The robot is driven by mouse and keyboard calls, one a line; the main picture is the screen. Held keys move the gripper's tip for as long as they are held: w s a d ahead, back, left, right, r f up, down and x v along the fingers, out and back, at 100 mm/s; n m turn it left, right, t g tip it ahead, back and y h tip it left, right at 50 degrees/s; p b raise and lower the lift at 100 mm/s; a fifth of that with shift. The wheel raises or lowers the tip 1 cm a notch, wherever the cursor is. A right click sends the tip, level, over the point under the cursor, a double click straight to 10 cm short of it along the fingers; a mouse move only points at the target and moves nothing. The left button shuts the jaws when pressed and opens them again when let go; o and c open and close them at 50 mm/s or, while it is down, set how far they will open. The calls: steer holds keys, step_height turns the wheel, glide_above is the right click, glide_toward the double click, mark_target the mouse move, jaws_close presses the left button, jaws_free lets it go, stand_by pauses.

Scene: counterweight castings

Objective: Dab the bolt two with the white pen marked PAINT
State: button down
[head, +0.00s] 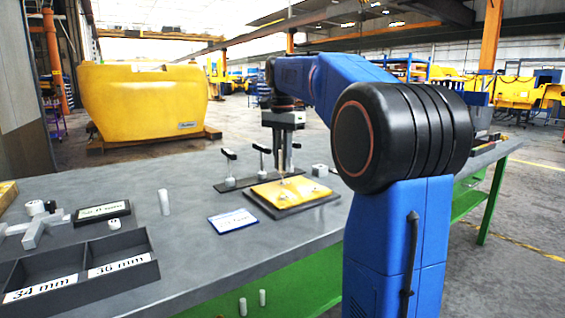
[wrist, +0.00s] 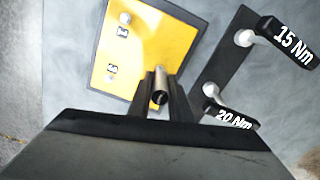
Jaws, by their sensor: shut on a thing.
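A yellow plate (head: 318,190) lies on a dark base on the bench. In the wrist view the plate (wrist: 165,38) shows two pale bolts, one near the far edge (wrist: 125,18) and one at the left (wrist: 110,77), each beside a small dark number tag that I cannot read surely. My gripper (head: 283,168) is above the plate's back part. In the wrist view my gripper (wrist: 160,85) is shut on a slim grey-looking cylinder (wrist: 159,98), seen end-on. I cannot read any PAINT mark on it. The plate under the fingers is hidden.
A rack holds upright wrenches tagged 15 Nm (wrist: 292,42) and 20 Nm (wrist: 233,120), close beside my gripper. A white cylinder (head: 164,202) stands alone on the bench. A card (head: 232,220), a two-compartment tray (head: 150,272) and a pale block (head: 320,170) are also there.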

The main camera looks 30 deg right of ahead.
steer(key=shift+r, duration=2.75)
steer(key=shift+s, duration=0.1)
